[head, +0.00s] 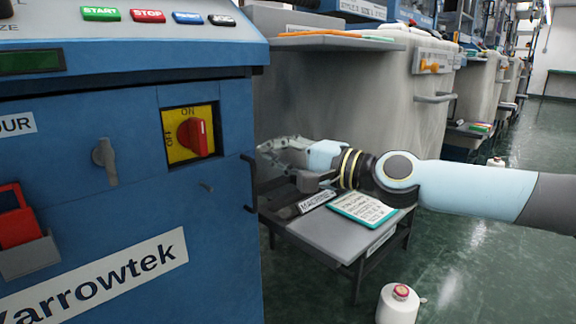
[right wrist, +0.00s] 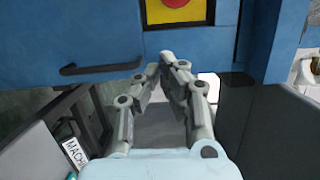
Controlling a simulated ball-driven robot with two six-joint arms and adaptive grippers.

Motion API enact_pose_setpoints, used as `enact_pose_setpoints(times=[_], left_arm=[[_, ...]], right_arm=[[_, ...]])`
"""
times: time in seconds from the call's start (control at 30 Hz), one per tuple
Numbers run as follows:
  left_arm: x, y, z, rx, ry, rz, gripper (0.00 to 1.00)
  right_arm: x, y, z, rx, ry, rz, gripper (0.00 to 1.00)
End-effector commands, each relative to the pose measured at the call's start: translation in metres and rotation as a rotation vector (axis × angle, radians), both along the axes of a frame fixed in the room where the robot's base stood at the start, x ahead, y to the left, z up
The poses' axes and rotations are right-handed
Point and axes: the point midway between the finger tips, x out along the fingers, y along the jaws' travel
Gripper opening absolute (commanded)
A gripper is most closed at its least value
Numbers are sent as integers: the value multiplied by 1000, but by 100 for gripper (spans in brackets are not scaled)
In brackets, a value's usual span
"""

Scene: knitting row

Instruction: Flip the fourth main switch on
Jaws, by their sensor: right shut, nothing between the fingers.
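A red rotary main switch (head: 196,136) sits on a yellow plate (head: 171,152) on the side of the blue machine (head: 85,105). The plate is marked ON at the top and OFF at the left. I cannot tell for certain which mark the knob points to. In the right wrist view the knob (right wrist: 180,3) and plate (right wrist: 158,11) are cut off at the top edge. My right gripper (head: 266,155) is shut and empty, beside the machine's right edge, right of and slightly below the switch, apart from it. Its fingertips (right wrist: 166,62) point toward the machine. My left gripper is out of view.
A low grey table (head: 330,234) with a teal-edged card (head: 362,208) stands below my right arm. A black handle (right wrist: 98,67) juts from the blue machine. A white yarn cone (head: 397,305) stands on the green floor. Pale machines (head: 365,90) line the back; the right aisle is open.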

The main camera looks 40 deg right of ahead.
Motion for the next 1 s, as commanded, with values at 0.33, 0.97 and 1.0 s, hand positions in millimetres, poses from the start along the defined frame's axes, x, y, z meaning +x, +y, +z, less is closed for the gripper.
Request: enact_pose_setpoints(times=[0.33,0.97,1.0], left_arm=[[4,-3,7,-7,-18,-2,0],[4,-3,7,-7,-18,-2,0],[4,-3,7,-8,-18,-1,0]], right_arm=[[-25,-8,-1,-1,3,1,0],[-27,-8,0,3,1,2,0],[-28,-8,-1,3,3,2,0]])
